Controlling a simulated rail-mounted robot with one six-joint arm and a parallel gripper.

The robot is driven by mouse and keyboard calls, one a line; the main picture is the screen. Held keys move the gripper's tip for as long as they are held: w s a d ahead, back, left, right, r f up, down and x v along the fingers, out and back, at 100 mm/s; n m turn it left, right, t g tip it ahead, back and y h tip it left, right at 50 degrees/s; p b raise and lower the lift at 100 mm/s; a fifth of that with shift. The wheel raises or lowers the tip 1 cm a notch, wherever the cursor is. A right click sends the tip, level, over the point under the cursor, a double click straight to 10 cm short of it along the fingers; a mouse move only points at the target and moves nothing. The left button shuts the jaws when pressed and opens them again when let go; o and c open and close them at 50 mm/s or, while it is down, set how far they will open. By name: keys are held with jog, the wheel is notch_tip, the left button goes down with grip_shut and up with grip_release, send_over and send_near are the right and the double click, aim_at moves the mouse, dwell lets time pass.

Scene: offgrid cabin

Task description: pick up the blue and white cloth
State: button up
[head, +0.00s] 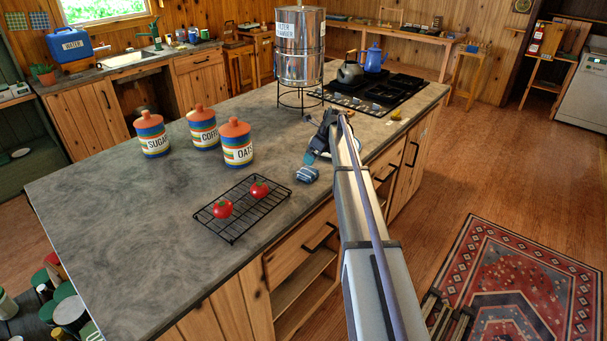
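A small folded blue and white cloth (307,174) lies on the grey counter (120,245) near its right edge, just right of a wire rack. My arm reaches in from the lower right. My gripper (318,141) is beyond the cloth, above the counter in front of the stove, and looks apart from it. The gripper is small and dark here, partly hidden by my arm, so its fingers cannot be made out clearly. A pale, plate-like thing (320,157) shows partly beneath the gripper.
Two red tomatoes (222,208) sit on the black wire rack (236,228). Three striped canisters (203,131) stand behind it. A metal water container (300,45) on a stand and a stove (376,94) with kettles are farther back. The counter's left part is clear.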

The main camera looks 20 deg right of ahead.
aim_at(308, 170)
jog(key=b+x, duration=0.4)
jog(key=x, duration=0.1)
jog(key=shift+s+f+b, duration=0.1)
jog(key=shift+f+b, duration=0.15)
jog(key=shift+b, duration=0.05)
jog(key=shift+w, duration=0.2)
jog(key=b+x, duration=0.5)
jog(key=shift+f, duration=0.2)
jog(key=shift+r+p, duration=0.25)
jog(key=shift+p, duration=0.05)
jog(key=c, duration=0.9)
jog(key=shift+r, duration=0.1)
notch_tip(308, 170, up, 10)
jog(key=p, duration=1)
